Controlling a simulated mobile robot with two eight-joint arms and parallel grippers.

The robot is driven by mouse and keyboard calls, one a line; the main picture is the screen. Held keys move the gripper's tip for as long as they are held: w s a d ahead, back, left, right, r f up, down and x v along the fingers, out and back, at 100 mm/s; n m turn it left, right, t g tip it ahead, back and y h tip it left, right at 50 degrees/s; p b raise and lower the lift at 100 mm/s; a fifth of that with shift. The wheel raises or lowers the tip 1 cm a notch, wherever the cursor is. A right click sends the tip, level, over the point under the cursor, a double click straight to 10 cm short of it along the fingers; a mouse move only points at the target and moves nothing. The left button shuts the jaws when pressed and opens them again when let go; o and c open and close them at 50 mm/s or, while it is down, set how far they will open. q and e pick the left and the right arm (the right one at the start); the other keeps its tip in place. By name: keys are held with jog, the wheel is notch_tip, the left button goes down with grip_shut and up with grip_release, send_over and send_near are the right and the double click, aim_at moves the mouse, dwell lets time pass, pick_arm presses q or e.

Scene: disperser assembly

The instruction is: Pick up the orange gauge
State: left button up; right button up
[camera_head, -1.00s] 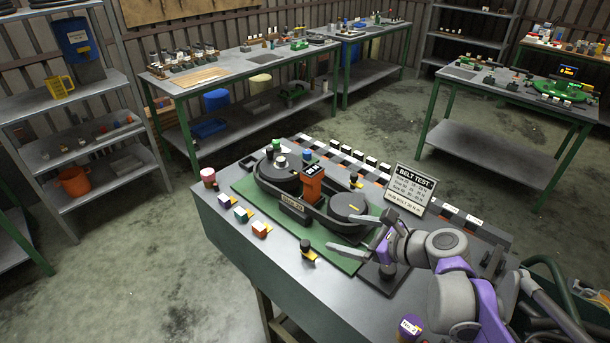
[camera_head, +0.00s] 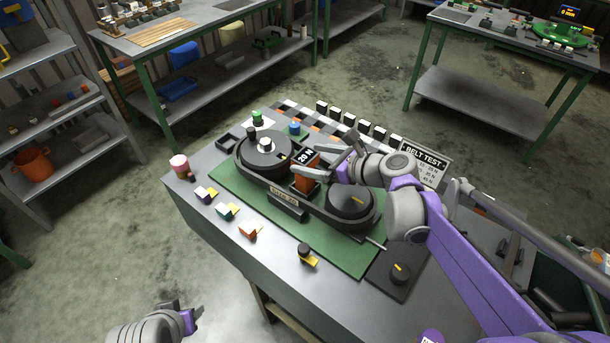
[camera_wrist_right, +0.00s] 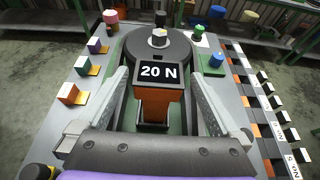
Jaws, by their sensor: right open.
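The orange gauge (camera_head: 307,181) stands upright in the middle of the black belt rig, between its two round pulleys. Its dark display reads "20 N", and the gauge also shows in the right wrist view (camera_wrist_right: 155,104). My right gripper (camera_head: 314,165) is open at the gauge. In the wrist view its fingers (camera_wrist_right: 157,78) lie on either side of the gauge, with a visible gap on both sides. My left gripper (camera_head: 180,312) shows only partly at the bottom left, away from the bench; its jaw state is unclear.
The belt rig has a left pulley (camera_head: 252,160) and a right pulley (camera_head: 343,216) on a green mat (camera_head: 223,178). Small coloured blocks (camera_head: 227,211) line the front. A "BELT TEST" sign (camera_head: 424,160) stands behind my right arm. A black knob (camera_head: 400,272) sits at the right.

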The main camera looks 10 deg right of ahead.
aim_at(296, 157)
jog(key=x, duration=0.5)
jog(key=shift+w+a+f, duration=0.2)
jog(key=shift+f, duration=0.05)
jog(key=shift+s, duration=0.1)
grip_shut()
